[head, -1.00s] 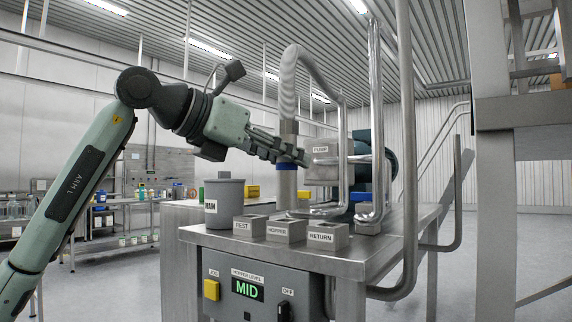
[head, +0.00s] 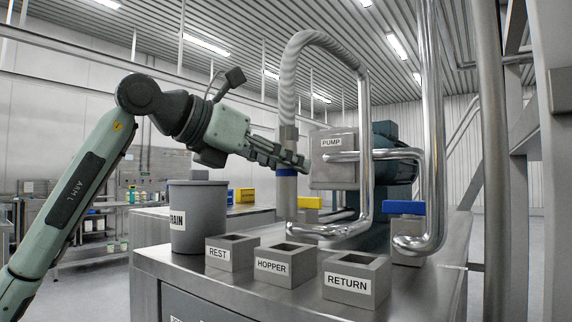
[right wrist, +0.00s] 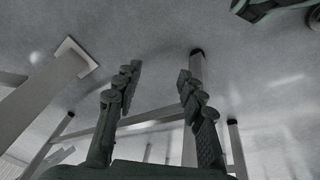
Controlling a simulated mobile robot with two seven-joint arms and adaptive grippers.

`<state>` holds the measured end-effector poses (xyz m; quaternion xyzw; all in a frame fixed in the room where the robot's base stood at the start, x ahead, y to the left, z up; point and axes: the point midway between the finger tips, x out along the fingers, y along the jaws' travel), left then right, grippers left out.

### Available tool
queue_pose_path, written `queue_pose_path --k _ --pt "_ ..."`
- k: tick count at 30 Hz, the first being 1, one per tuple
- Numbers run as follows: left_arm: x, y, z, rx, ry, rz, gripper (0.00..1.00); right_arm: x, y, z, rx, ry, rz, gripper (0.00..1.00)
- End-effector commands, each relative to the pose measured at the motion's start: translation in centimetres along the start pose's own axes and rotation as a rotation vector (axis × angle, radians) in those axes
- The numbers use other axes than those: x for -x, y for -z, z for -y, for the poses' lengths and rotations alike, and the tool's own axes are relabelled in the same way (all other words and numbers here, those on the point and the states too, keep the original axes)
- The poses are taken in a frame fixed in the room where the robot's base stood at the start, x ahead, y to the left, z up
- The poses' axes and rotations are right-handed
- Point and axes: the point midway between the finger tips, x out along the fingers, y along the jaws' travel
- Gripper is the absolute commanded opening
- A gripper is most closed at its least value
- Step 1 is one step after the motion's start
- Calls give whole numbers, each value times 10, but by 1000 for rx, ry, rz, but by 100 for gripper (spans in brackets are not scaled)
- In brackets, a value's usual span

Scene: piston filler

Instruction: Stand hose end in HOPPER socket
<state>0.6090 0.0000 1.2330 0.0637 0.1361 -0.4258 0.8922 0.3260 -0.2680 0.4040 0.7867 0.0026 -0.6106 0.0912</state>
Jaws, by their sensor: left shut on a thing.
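The hose (head: 287,85) is a grey ribbed hose that arches up and over toward the pump pipes. Its metal end with a blue band (head: 286,172) hangs upright above the bench. My left gripper (head: 296,161) is shut on the hose end, with its fingers around it near the blue band. The HOPPER socket (head: 285,268) is an open-topped grey block on the bench, between the REST socket (head: 231,254) and the RETURN socket (head: 355,284). The hose end is apart from it and appears behind it. My right gripper (right wrist: 158,85) is open and empty in the right wrist view, above the floor.
A grey DRAIN container (head: 197,225) stands left of the sockets. The PUMP box (head: 333,170) and shiny pipes (head: 433,130) stand behind and to the right. Bench legs (right wrist: 196,100) show in the right wrist view.

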Motion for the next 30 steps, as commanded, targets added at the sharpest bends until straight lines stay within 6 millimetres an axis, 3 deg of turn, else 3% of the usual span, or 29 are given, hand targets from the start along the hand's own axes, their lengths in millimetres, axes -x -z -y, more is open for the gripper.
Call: queue_pose_path --k 18,30 --pt "-8 26 0 0 1 3 0 44 13 -9 4 -30 -20 40" --pt "-8 27 0 0 0 2 0 48 14 -10 4 -31 -21 40"
